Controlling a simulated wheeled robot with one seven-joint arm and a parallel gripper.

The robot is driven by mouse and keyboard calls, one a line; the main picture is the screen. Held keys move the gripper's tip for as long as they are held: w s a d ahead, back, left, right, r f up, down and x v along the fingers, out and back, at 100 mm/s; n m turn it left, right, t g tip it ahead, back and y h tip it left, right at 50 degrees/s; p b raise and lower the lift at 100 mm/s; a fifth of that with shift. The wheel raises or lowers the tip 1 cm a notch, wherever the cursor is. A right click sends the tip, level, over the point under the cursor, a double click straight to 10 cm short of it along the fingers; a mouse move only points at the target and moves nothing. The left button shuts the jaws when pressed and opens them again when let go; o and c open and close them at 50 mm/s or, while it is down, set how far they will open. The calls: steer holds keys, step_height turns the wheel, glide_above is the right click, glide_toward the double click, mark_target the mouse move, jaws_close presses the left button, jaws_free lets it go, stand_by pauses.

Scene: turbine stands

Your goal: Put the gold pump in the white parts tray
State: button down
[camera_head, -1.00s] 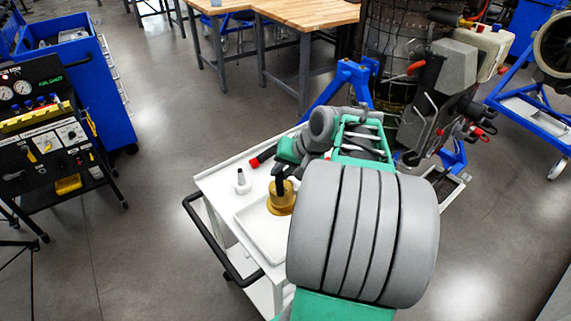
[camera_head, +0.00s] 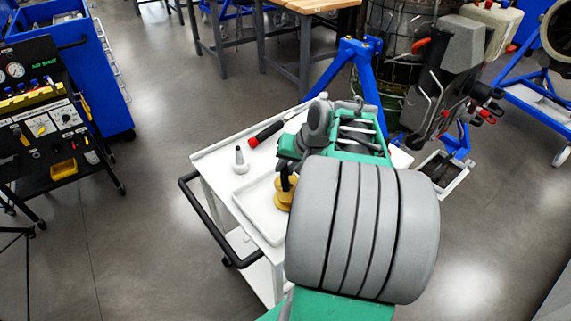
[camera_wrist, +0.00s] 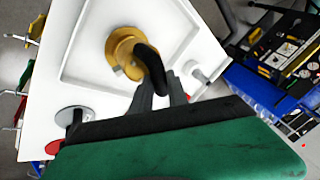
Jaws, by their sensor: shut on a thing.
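The gold pump (camera_head: 283,194) has a round stepped body and a black curved handle. In the wrist view the pump (camera_wrist: 124,46) is over the white parts tray (camera_wrist: 78,66), inside its rim outline. My gripper (camera_wrist: 160,88) is shut on the black handle. In the head view my gripper (camera_head: 287,168) is above the pump, and my arm hides the pump's right side. The shallow white tray (camera_head: 250,221) lies on the white cart, its right part hidden by my arm. I cannot tell whether the pump touches the tray floor.
On the cart (camera_head: 212,160) stand a grey-white nozzle-like bottle (camera_head: 240,160) and a red-and-black tool (camera_head: 266,132) behind the tray. A black push handle (camera_head: 205,222) edges the cart's left. A black tool panel (camera_head: 45,130) is at far left, with open floor between.

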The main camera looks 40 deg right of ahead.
steer(key=shift+s+f, duration=0.15)
steer(key=shift+f, duration=0.35)
steer(key=shift+s+a+f+b, duration=0.1)
steer(key=shift+a+f+b, duration=0.05)
steer(key=shift+f+b, duration=0.2)
steer(key=shift+f, duration=0.35)
steer(key=c, duration=1.7)
jaws_free()
steer(key=shift+o, duration=0.7)
steer(key=shift+w, duration=0.2)
steer(key=o, duration=0.4)
steer(key=shift+r, duration=0.25)
steer(key=shift+c, duration=0.2)
steer(key=shift+o, duration=0.7)
